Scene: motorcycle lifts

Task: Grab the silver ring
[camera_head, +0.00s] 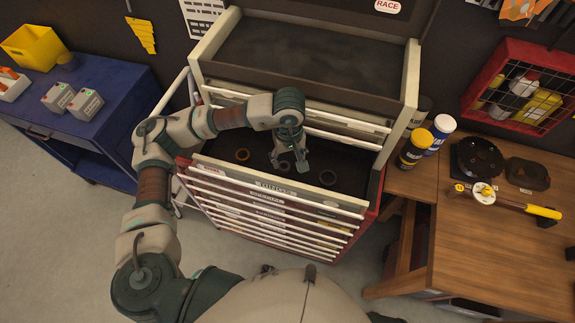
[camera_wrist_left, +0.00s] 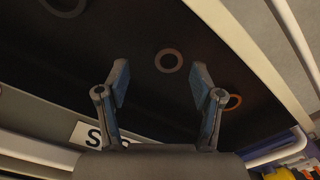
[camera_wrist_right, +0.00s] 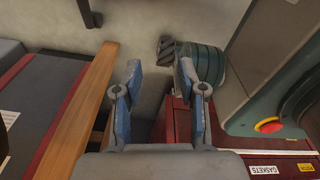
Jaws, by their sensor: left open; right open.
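Three rings lie apart in the open dark drawer (camera_head: 218,146). The greyest, which looks like the silver ring (camera_wrist_left: 65,7), is cut by the top left edge of the left wrist view; in the head view it seems to be the right-hand ring (camera_head: 327,178). A dull brownish ring (camera_wrist_left: 168,61) lies in the middle and a copper-orange ring (camera_wrist_left: 233,102) to its right; the copper one is at left in the head view (camera_head: 242,155). My left gripper (camera_head: 291,162) is open and empty over the drawer, near the middle ring. My right gripper (camera_wrist_right: 158,82) is open and empty, away from the rings.
The drawer front (camera_head: 270,187) and the chest's upper compartment (camera_head: 315,50) bound the drawer space. A blue cart (camera_head: 105,115) stands at left. The right wrist view shows a red cabinet side (camera_wrist_right: 178,130).

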